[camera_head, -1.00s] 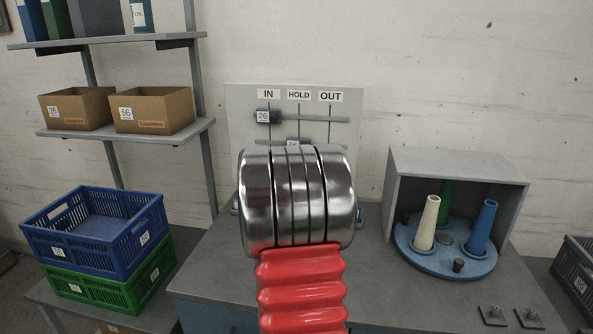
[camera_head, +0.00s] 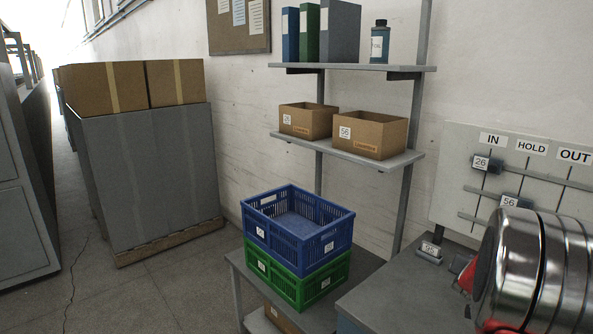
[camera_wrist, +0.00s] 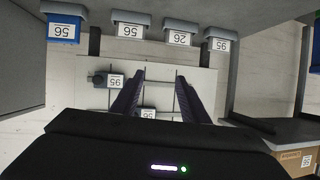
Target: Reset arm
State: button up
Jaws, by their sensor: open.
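My gripper (camera_wrist: 158,86) shows in the wrist view as two dark fingers, held well apart with nothing between them. Behind the fingers is a pale board (camera_wrist: 207,82) with dark rails and numbered sliders. I cannot judge the distance from the fingers to the board. In the head view my arm's silver joint and red part fill the lower right corner, and my gripper is not visible there. The IN/HOLD/OUT board (camera_head: 448,160) stands behind my arm, with slider 26 (camera_head: 486,164) under IN and slider 56 (camera_head: 508,202) below it.
A blue crate (camera_head: 345,236) sits on a green crate (camera_head: 330,282) on a low stand. Cardboard bins (camera_head: 371,134) and binders (camera_head: 340,30) are on wall shelves. A large grey block (camera_head: 150,175) with boxes stands left. Floor (camera_head: 165,285) is open between. Numbered bins (camera_wrist: 62,30) line the wrist view's top.

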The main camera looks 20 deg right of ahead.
jog(key=s+a+f+n+g+y, duration=0.15)
jog(key=a+y, duration=0.25)
jog(key=a, duration=1)
jog(key=a+f+n+y, duration=0.2)
jog(key=a+n+y, duration=0.15)
jog(key=a, duration=1.05)
jog(key=s+a+r+n+y, duration=0.1)
jog(key=s+a, duration=0.3)
jog(key=a, duration=0.5)
jog(key=s+a+r+n+y, duration=0.1)
jog(key=s+a+r+n, duration=0.3)
jog(key=a, duration=0.5)
jog(key=s+a+r+n+y, duration=0.2)
jog(key=s+a, duration=0.3)
jog(key=a, duration=0.4)
jog(key=shift+v, duration=0.85)
jog(key=shift+a, duration=0.1)
jog(key=shift+c, duration=0.3)
jog(key=shift+c, duration=0.8)
